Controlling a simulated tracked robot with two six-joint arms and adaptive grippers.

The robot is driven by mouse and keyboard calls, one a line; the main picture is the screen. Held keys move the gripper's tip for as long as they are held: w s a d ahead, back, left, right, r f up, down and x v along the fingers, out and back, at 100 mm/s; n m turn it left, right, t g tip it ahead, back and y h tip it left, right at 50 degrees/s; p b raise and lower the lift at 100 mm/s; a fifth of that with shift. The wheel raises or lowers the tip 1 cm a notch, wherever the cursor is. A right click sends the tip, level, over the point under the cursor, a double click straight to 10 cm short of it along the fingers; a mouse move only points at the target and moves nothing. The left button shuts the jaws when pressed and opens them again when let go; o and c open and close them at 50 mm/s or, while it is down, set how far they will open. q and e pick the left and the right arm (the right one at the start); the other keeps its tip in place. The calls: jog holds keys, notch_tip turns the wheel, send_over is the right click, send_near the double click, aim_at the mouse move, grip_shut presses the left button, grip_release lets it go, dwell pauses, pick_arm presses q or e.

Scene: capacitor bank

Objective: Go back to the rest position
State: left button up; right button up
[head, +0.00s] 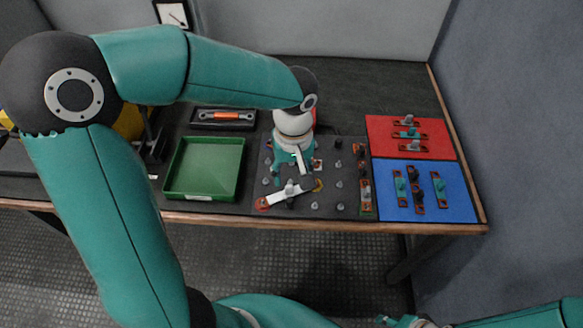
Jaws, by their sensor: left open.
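My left arm comes in from the left and reaches over the table. My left gripper (292,173) points down over the dark grey capacitor board (330,208) and its fingers are apart. Just below the fingers in the picture, a white bar (283,196) lies slanted across the board, with a reddish ring at its left end and a yellowish one at its right. I cannot tell whether the fingers touch anything. Only a small part of my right gripper (393,321) shows at the bottom edge, with its arm going right; its jaws are not clear.
A green tray (168,178), which looks empty, stands left of the board. Behind it is a dark holder (197,123) with an orange-handled tool (228,115). Right are a red mat (381,145) and a blue mat (450,208) with small parts. A wall bounds the right side.

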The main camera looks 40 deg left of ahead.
pick_arm(q)
jog(key=s+d+f+m+g+h+p, duration=0.1)
jog(key=s+d+f, duration=0.2)
jog(key=s+f, duration=0.3)
jog(key=s+d+f+m+g+h+p, duration=0.15)
jog(key=s+d+f, duration=0.25)
jog(key=f, duration=0.4)
jog(key=s+d+f+g+h+p, duration=0.1)
jog(key=s+d+f+g+h, duration=0.15)
jog(key=s+f, duration=0.35)
jog(key=w+d+f+m+t, duration=0.1)
jog(key=w+f+m+t, duration=0.3)
jog(key=w, duration=0.3)
jog(key=shift+d+m+t+y, duration=0.25)
jog(key=shift+m+t+y, duration=0.15)
jog(key=shift+t, duration=0.5)
jog(key=shift+w, duration=0.1)
